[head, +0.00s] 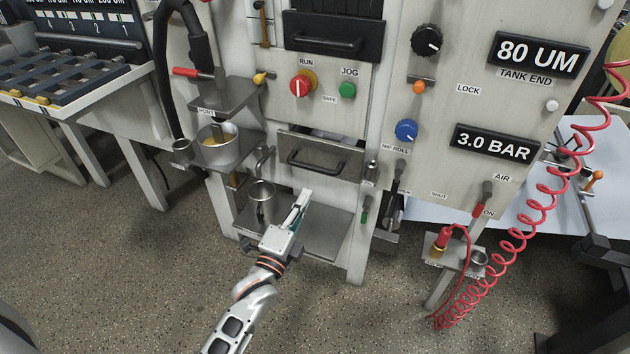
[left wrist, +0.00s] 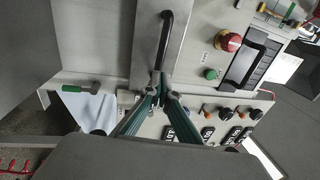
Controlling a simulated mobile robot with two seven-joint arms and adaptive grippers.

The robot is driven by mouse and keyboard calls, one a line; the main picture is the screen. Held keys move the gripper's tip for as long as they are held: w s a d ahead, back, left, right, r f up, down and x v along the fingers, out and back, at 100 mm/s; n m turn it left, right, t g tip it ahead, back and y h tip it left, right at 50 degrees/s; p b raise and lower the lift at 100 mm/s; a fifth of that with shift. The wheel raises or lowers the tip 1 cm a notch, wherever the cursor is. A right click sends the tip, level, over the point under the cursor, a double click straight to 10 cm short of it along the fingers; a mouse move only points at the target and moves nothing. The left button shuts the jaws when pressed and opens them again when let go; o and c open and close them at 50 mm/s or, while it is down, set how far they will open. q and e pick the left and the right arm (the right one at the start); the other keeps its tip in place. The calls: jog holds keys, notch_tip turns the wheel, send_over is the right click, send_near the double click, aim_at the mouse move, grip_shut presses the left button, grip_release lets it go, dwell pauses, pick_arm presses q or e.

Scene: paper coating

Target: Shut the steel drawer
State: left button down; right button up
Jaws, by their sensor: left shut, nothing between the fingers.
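The steel drawer (head: 335,172) is a grey metal front with a dark bar handle, below the RUN and JOG controls in the head view. A dark gap shows above its top edge; how far it stands out is hard to tell. In the left wrist view the drawer front (left wrist: 188,38) and its black handle fill the upper middle. My left gripper (head: 304,196) is shut and empty, just below and in front of the drawer. Its fingertips (left wrist: 160,86) come together near the handle's end in the wrist view; contact cannot be told. My right gripper is out of view.
A bowl (head: 216,145) sits on a bracket further left. Valve levers and a coiled red hose (head: 520,225) are to the right. The floor in front is clear.

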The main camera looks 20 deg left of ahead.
aim_at(321, 169)
pick_arm(q)
jog(key=w+r, duration=0.1)
jog(key=w, duration=0.5)
jog(key=shift+d+b, duration=0.15)
jog(key=shift+b, duration=0.2)
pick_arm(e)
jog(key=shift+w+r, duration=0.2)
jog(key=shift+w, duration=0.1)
pick_arm(q)
jog(key=w+b, duration=0.1)
jog(key=w, duration=0.3)
jog(key=shift+w+d+f, duration=0.1)
jog(key=shift+w, duration=0.3)
jog(key=shift+r, duration=0.3)
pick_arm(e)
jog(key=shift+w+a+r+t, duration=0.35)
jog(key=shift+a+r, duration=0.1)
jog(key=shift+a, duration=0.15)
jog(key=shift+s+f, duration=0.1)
